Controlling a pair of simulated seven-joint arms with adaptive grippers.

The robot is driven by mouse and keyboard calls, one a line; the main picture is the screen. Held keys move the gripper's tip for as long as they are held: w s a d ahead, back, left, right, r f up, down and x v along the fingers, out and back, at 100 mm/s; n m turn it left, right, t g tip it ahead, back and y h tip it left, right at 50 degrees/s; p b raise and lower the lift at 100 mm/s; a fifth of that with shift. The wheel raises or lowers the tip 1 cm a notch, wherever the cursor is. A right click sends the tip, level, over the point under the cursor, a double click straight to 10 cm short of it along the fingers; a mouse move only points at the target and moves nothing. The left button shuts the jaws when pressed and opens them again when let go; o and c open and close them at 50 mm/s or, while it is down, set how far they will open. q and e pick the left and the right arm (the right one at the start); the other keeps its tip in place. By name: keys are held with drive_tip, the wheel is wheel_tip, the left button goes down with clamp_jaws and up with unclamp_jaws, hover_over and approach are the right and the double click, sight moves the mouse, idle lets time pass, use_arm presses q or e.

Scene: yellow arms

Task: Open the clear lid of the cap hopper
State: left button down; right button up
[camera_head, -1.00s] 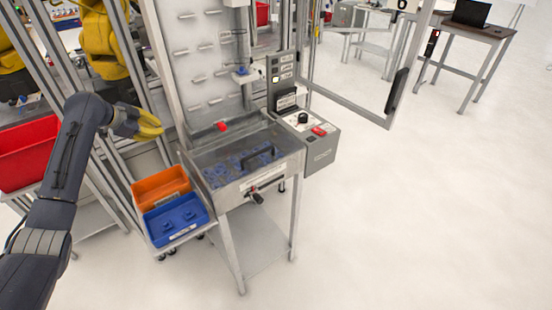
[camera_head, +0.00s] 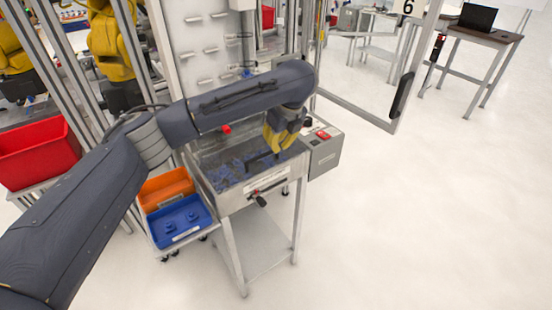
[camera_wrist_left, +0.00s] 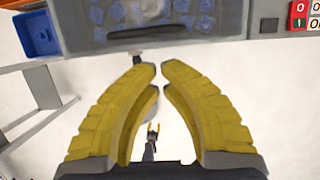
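The cap hopper (camera_head: 208,183) is a grey metal box with a clear lid over blue caps (camera_head: 232,172). The lid lies closed, and its dark handle (camera_head: 262,161) is partly behind my left gripper (camera_head: 275,150).
An orange bin (camera_head: 167,186) and a blue bin (camera_head: 178,222) stand left of the hopper. A control box (camera_head: 322,157) is on its right. An open framed door (camera_head: 400,95) stands behind right. A red bin (camera_head: 38,152) is at far left.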

sight(271, 166)
use_arm(q)
drive_tip(key=shift+x, duration=4.9)
drive_tip(key=shift+a, duration=0.1)
drive_tip(key=shift+w+a+r+g+h, duration=0.15)
drive_tip(key=shift+r+g, duration=0.1)
drive_tip(key=shift+r, duration=0.3)
drive_tip(key=shift+w+r+g+h, duration=0.15)
drive_tip(key=shift+r+g+h, duration=0.05)
drive_tip(key=shift+r, duration=0.3)
drive_tip(key=shift+w+a+r+g+h, duration=0.15)
drive_tip(key=shift+r+g, duration=0.1)
drive_tip(key=shift+r, duration=0.3)
drive_tip(key=w+a+r+g, duration=0.1)
drive_tip(key=w+a+r, duration=0.4)
drive_tip(key=w+r, duration=0.3)
wheel_tip(271, 166, up, 3)
drive_tip(key=shift+w+r+h, duration=0.1)
drive_tip(key=shift+w+h, duration=0.2)
drive_tip(key=shift+a, duration=0.1)
